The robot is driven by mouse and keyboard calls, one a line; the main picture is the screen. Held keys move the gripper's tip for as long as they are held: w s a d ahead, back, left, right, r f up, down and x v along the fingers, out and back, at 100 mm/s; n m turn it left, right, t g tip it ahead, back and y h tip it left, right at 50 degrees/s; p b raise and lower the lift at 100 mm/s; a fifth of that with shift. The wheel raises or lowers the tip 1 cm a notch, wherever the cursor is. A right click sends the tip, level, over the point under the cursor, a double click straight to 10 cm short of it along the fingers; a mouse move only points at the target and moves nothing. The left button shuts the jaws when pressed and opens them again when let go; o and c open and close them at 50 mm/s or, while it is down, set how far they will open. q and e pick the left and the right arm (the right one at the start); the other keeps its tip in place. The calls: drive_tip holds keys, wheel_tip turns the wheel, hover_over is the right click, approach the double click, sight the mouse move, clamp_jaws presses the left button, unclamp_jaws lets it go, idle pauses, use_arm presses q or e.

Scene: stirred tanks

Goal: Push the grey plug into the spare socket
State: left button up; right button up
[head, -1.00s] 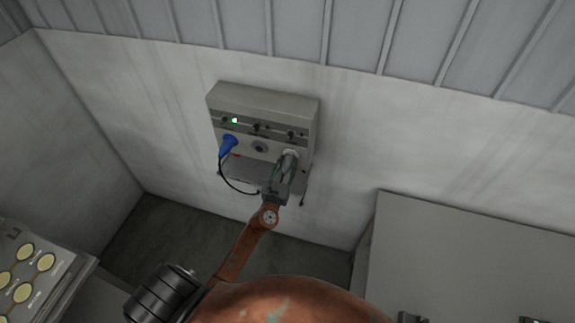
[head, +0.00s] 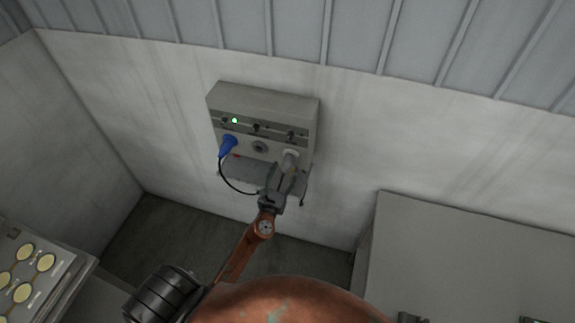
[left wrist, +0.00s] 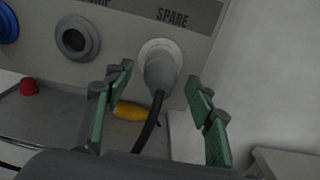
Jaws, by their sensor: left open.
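The grey plug (left wrist: 160,72) sits in the round spare socket (left wrist: 158,47), under the SPARE label in the left wrist view; its dark cable hangs down from it. The plug also shows in the head view (head: 290,158) at the lower right of the wall box. My left gripper (left wrist: 165,88) is open, its green-padded fingers standing apart on either side of the plug and cable, not touching the plug. In the head view my left gripper (head: 285,178) is just below the plug. My right gripper is not in view.
The grey wall box (head: 262,103) has a green light, switches, an empty middle socket (head: 260,147) and a blue plug (head: 228,146) with a black cable. A yellow object (left wrist: 130,111) and a red cap (left wrist: 29,87) are below the sockets. A grey cabinet (head: 460,240) stands at right.

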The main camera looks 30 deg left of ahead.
use_arm(q)
drive_tip(key=v, duration=0.8)
